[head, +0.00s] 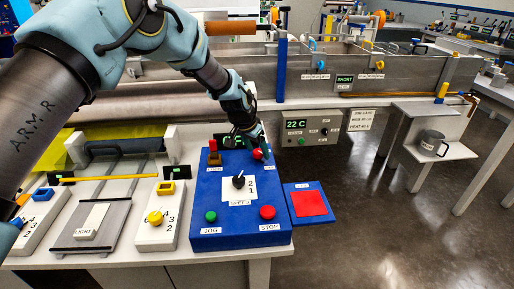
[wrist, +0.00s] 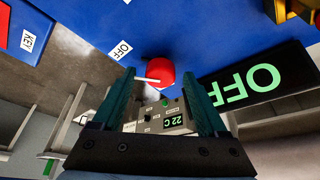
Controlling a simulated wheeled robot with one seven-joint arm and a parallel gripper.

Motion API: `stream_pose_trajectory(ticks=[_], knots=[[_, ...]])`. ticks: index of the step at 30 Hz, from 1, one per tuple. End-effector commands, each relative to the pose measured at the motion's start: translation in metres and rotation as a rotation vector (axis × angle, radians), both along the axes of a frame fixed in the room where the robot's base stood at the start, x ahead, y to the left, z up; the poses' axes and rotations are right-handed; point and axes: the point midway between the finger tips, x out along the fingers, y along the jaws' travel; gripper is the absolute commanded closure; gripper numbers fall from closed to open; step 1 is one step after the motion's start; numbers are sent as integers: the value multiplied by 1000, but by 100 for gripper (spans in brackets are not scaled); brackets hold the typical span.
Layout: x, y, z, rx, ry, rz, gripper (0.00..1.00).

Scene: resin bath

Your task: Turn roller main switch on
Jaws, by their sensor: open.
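The box also carries a speed dial (head: 238,181), a green JOG button (head: 210,216), a red STOP button (head: 267,212) and a small red lever (head: 213,146). A blue panel with a red pad (head: 309,203) lies to the right. A grey unit (head: 311,128) reads 22 C behind.

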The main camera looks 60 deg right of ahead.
Motion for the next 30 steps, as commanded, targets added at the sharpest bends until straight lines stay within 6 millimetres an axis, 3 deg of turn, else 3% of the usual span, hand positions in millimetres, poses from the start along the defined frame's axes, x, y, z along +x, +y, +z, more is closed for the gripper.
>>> stream_pose_trajectory(ticks=[8,27,30], knots=[[0,0,-1,-1,-1,0,25],[0,0,-1,0,0,0,97],[0,0,-1,0,0,0,100]])
